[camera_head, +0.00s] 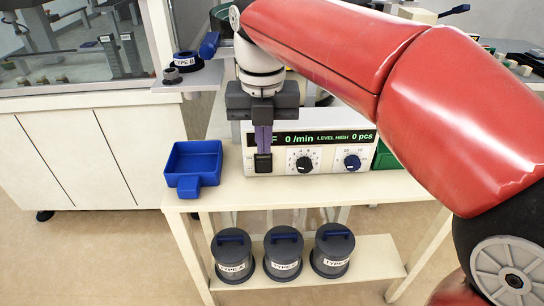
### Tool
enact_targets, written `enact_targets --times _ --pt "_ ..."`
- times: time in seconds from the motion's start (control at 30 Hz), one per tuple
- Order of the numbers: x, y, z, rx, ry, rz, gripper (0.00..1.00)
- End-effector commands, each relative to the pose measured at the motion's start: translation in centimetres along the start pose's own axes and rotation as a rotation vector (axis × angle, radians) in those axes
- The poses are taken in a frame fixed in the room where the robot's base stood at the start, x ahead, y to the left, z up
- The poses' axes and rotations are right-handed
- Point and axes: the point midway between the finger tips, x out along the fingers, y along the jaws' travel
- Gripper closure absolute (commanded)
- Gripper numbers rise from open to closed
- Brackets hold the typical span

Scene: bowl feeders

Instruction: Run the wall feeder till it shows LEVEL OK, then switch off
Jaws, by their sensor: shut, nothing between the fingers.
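A white control box (330,163) stands on the white table (320,190). My gripper (263,150) points down, shut and empty, in front of the box's left end. Just below its fingertips is a black switch (263,164); I cannot tell whether they touch. My arm hides what is behind and above the box, and no feeder bowl shows clearly.
A blue tray (193,164) lies left of the box. Several lidded grey containers, including one labelled TYPE A (233,256), stand on the lower shelf (375,258). A TYPE B item (186,62) sits on a ledge at upper left. The table front is mostly clear.

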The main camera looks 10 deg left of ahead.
Motion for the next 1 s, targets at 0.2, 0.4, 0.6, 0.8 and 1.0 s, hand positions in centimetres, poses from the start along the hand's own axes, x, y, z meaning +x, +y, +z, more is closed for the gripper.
enact_targets --times 0.2,0.4,0.6,0.8,1.0 --pt "0.0 0.3 0.1 -0.045 0.006 0.002 1.0" --pt "0.0 0.3 0.1 -0.042 0.006 0.002 1.0" --pt "1.7 0.3 0.1 -0.041 0.008 0.001 1.0" --pt "5.8 0.2 0.0 -0.04 0.009 0.001 1.0" --pt "10.0 0.3 0.0 -0.04 0.008 0.001 1.0"
